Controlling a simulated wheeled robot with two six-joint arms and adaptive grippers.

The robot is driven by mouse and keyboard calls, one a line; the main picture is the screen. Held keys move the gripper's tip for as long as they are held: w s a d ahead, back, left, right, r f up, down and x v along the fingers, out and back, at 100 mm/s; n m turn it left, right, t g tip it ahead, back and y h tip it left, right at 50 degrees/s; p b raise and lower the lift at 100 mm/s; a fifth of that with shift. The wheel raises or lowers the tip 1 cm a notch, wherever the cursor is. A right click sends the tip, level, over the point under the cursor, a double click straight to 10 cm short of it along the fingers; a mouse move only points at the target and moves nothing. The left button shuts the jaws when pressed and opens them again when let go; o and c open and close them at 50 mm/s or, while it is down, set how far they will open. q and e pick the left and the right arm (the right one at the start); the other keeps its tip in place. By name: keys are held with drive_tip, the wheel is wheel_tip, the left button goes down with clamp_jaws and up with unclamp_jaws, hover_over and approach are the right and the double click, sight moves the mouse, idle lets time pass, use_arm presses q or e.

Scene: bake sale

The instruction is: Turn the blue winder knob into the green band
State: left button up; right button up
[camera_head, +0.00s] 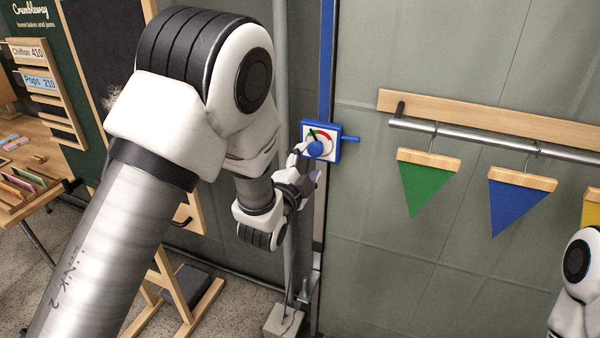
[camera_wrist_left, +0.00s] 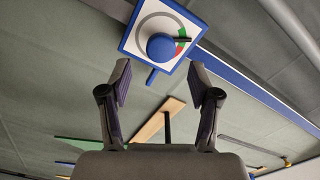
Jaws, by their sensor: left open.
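The blue winder knob (camera_head: 315,149) sits on a white dial plate with a blue frame (camera_head: 334,149), fixed to a blue upright. A red arc and a small green band (camera_head: 312,134) show on the dial. In the left wrist view the round knob (camera_wrist_left: 161,47) lies ahead of my fingertips, with the green band (camera_wrist_left: 180,48) and a dark pointer (camera_wrist_left: 183,40) beside it. My left gripper (camera_wrist_left: 160,76) is open and empty, its fingers spread below the knob. In the head view my left gripper (camera_head: 304,165) is close to the dial. My right gripper is out of view.
A wooden rail with a metal bar (camera_head: 480,140) hangs at right, carrying green (camera_head: 424,185) and blue (camera_head: 520,203) pennants. A blue handle sticks out of the dial box's right side. A sign board and a small table stand at left.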

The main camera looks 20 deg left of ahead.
use_arm(q)
drive_tip(key=s, duration=0.5)
drive_tip(key=shift+s+a, duration=0.1)
drive_tip(key=shift+s, duration=0.2)
drive_tip(key=s+a+f+n+g, duration=0.15)
drive_tip(key=s+f, duration=0.25)
drive_tip(key=f, duration=0.4)
drive_tip(key=s+a+f+g+y, duration=0.1)
drive_tip(key=s+f+g, duration=0.2)
drive_tip(key=f, duration=0.6)
drive_tip(key=s+a+f+n+g, duration=0.1)
drive_tip(key=s+f+g, duration=0.25)
drive_tip(key=f, duration=0.45)
drive_tip(key=s+f+n+g, duration=0.5)
drive_tip(key=s+f, duration=0.1)
drive_tip(key=s, duration=0.5)
drive_tip(key=s+f+n+g, duration=0.5)
drive_tip(key=s+f+n, duration=0.1)
drive_tip(key=s, duration=0.6)
drive_tip(key=shift+s+a+p, duration=0.15)
drive_tip(key=shift+a+p, duration=0.2)
drive_tip(key=shift+a, duration=0.1)
